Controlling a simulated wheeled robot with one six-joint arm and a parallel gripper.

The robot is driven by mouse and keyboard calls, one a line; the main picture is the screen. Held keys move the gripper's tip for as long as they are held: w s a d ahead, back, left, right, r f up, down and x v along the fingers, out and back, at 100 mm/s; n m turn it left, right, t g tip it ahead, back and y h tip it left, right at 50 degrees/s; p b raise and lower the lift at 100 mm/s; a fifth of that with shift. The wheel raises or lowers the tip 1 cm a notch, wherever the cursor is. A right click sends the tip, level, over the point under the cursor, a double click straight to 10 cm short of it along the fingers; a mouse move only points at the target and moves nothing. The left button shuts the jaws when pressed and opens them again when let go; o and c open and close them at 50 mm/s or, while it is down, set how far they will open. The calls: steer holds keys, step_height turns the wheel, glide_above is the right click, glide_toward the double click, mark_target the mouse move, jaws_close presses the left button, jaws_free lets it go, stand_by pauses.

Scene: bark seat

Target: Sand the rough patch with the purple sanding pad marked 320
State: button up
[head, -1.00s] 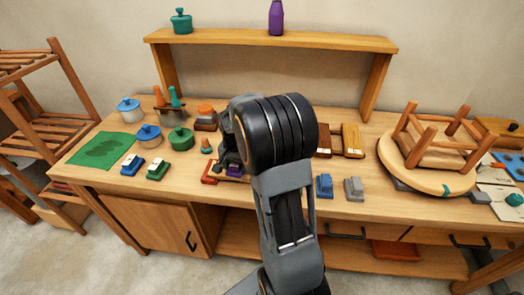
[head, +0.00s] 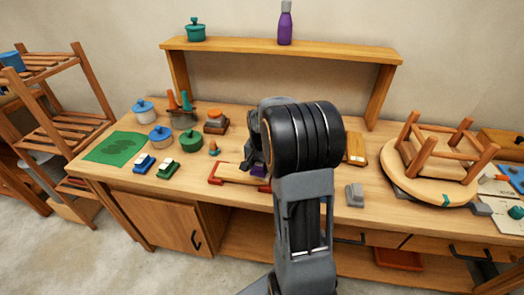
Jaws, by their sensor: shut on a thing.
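A purple pad (head: 259,171) shows just under my gripper (head: 257,164), at the right part of a pale wooden board (head: 238,173) with red end pieces. My gripper is shut on the purple pad; the black wrist hides most of the fingers. I cannot read a 320 mark at this size. I cannot tell whether the pad touches the board. No rough patch can be made out; the arm hides the board's right end.
Blue (head: 144,163) and green (head: 168,168) blocks, lidded pots (head: 190,140) and a green mat (head: 116,148) lie left. A grey block (head: 354,194) and an upturned stool (head: 430,183) are right. A shelf (head: 230,44) with a purple bottle (head: 285,24) stands behind.

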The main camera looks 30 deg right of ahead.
steer(key=shift+d+r+p, duration=0.2)
steer(key=shift+r+p, duration=0.35)
steer(key=shift+r, duration=0.45)
steer(key=shift+r+p, duration=1.25)
steer(key=shift+r, duration=0.45)
